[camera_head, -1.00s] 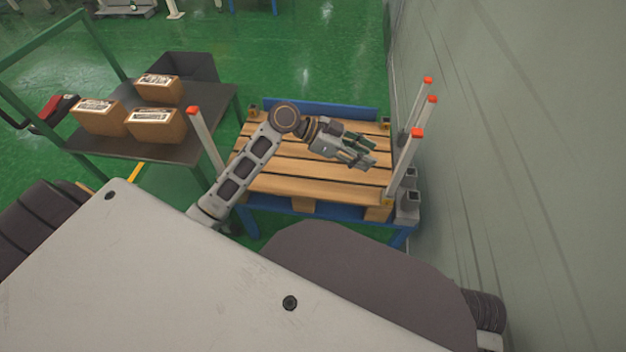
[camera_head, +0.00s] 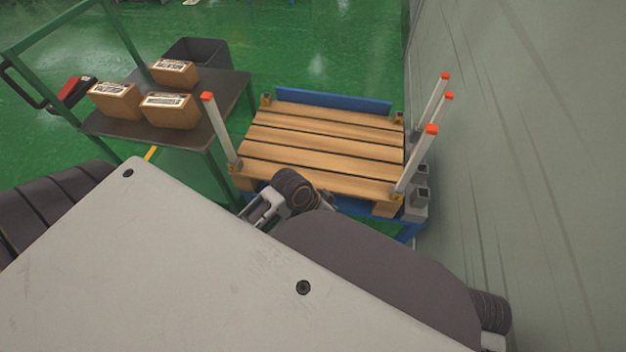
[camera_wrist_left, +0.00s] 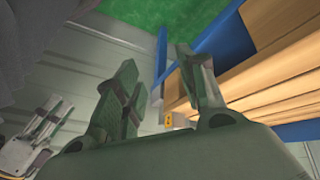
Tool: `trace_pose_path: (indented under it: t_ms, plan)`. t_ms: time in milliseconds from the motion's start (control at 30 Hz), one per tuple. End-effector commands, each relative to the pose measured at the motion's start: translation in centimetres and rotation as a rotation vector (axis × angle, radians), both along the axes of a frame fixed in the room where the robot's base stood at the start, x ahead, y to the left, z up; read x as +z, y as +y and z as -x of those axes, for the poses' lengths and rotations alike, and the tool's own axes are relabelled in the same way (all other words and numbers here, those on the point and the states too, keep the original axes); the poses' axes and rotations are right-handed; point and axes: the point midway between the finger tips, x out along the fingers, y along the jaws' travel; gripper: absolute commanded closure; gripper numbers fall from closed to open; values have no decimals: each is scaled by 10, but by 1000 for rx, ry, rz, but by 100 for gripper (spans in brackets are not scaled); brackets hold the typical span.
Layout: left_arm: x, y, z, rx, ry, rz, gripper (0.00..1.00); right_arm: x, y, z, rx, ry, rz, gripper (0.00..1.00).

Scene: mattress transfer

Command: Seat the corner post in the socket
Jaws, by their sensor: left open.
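White corner posts with orange tips stand around the pallet (camera_head: 320,143). One post (camera_head: 222,135) stands at its front left corner, leaning slightly, and one post (camera_head: 415,160) at its front right corner. Two more posts (camera_head: 441,110) stand close together behind that one. Small yellowish corner sockets show bare at the back left (camera_head: 265,101) and back right (camera_head: 399,118). My left gripper (camera_wrist_left: 155,65) is open and empty in the left wrist view, beside the blue frame. A yellow corner piece (camera_wrist_left: 178,120) shows beyond its fingers. My right gripper (camera_wrist_left: 42,130) seems to show at lower left, its jaws unclear.
A blue stand (camera_head: 335,101) carries the pallet. Grey square tubes (camera_head: 421,180) stand at its right, near the wall (camera_head: 530,150). A dark cart (camera_head: 215,108) with three cardboard boxes (camera_head: 168,110) is at left. The pallet top is clear.

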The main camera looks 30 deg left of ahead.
Motion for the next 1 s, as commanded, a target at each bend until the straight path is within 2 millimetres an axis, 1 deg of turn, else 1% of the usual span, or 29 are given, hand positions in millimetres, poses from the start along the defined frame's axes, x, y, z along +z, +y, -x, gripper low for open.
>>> trace_pose_path:
  t_ms: [33, 200, 300, 400, 1000]
  plan:
    - [-5, 3, 11, 38, 22, -21, 60, 0, 0, 0, -1, 0, 0, 59]
    - [-15, 20, 37, 166, 75, -100, 60, 0, 0, 0, -1, 0, -1, 59]
    - [-18, 28, 48, 222, 94, -133, 60, 0, 0, 0, -1, 0, -1, 59]
    - [-19, 32, 54, 255, 103, -152, 60, 0, 0, 0, -1, 0, -1, 59]
    - [-19, 35, 56, 267, 106, -161, 60, 0, 0, 0, 0, 0, 0, 59]
